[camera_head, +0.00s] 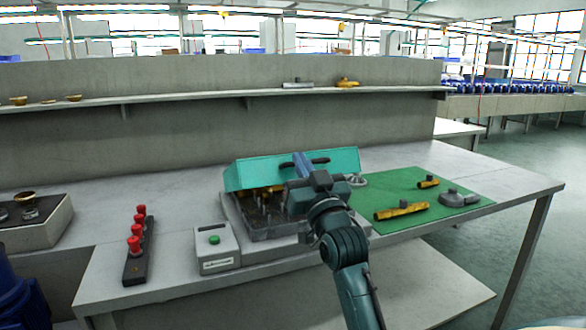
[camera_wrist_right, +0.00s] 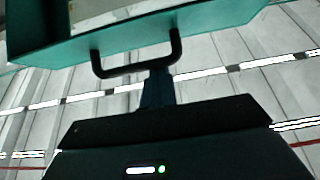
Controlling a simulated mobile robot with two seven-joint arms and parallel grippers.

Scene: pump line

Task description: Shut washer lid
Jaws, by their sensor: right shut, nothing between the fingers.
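The teal washer lid (camera_head: 255,172) stands open, tilted up over the washer's grey basin (camera_head: 270,225). Metal parts show inside the basin, partly hidden by my right arm. The lid has a black bar handle (camera_head: 320,161), which also shows in the right wrist view (camera_wrist_right: 135,70) under the teal lid (camera_wrist_right: 190,35). My right gripper (camera_head: 301,162) is shut and empty, with its blue fingers (camera_wrist_right: 157,88) at the handle. I cannot tell whether they touch it. My left gripper is not in view.
Left of the washer stand a grey box with a green button (camera_head: 215,240) and a black strip with red knobs (camera_head: 135,244). To the right, a green mat (camera_head: 390,188) holds brass pieces (camera_head: 401,211) and a grey part (camera_head: 452,198). A shelf (camera_head: 200,97) runs behind.

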